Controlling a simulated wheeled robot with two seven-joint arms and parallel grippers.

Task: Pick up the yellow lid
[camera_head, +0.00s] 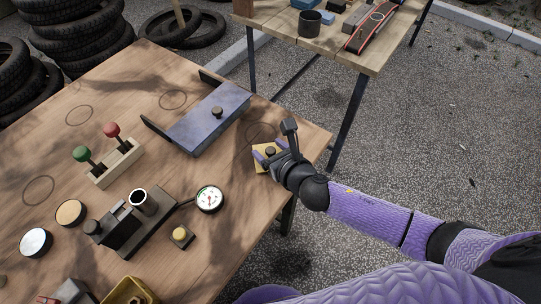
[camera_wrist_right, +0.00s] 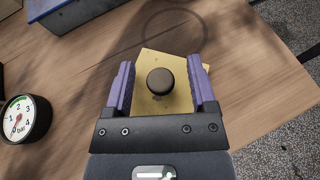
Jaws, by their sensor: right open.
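The yellow lid (camera_head: 259,161) is a flat plate with a dark round knob, lying on the wooden table near its right edge. In the right wrist view the lid (camera_wrist_right: 152,63) sits in front of my right gripper (camera_wrist_right: 160,90), with its dark knob (camera_wrist_right: 160,81) between the two purple fingers. The fingers are spread wide and apart from the knob. In the head view my right gripper (camera_head: 268,156) is over the lid and hides part of it. My left gripper is not in view.
A pressure gauge (camera_head: 209,198), a black pump block (camera_head: 125,228) and a small yellow button (camera_head: 180,236) are to the left. A lever block (camera_head: 117,163) stands further left. A second table (camera_head: 300,41) is behind.

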